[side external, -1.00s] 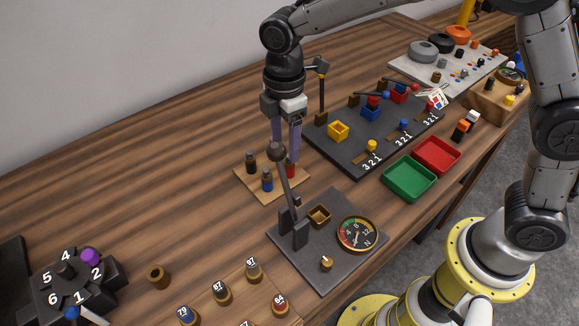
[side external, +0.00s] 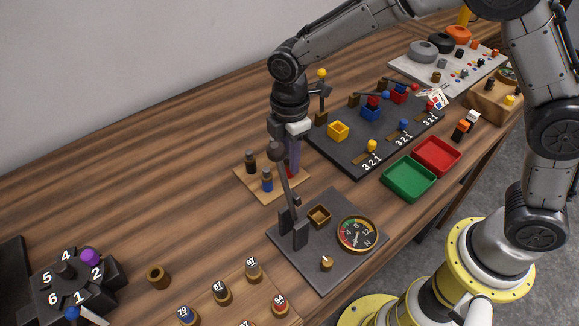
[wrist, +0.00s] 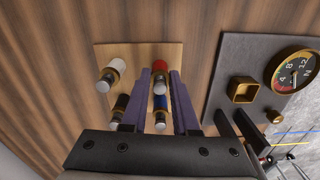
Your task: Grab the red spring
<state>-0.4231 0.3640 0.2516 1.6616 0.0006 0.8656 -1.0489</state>
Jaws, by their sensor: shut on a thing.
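The red spring (wrist: 160,65) is a red cylinder with a silver end, on a small wooden board (wrist: 137,52) in the wrist view. My gripper (wrist: 160,73) has its two purple fingers on either side of it, shut on it. In the side view, my gripper (side external: 292,168) reaches down at the board's right part, and only a bit of the red spring (side external: 291,174) shows low between the fingers. I cannot tell whether its base touches the board.
A white-topped (wrist: 115,66), a black (wrist: 121,102) and a blue cylinder (wrist: 160,104) share the board. A grey plate (side external: 325,265) with a tall dark lever (side external: 283,180) and a dial (side external: 358,234) stands close by. A dark board (side external: 360,155) with blocks lies behind right.

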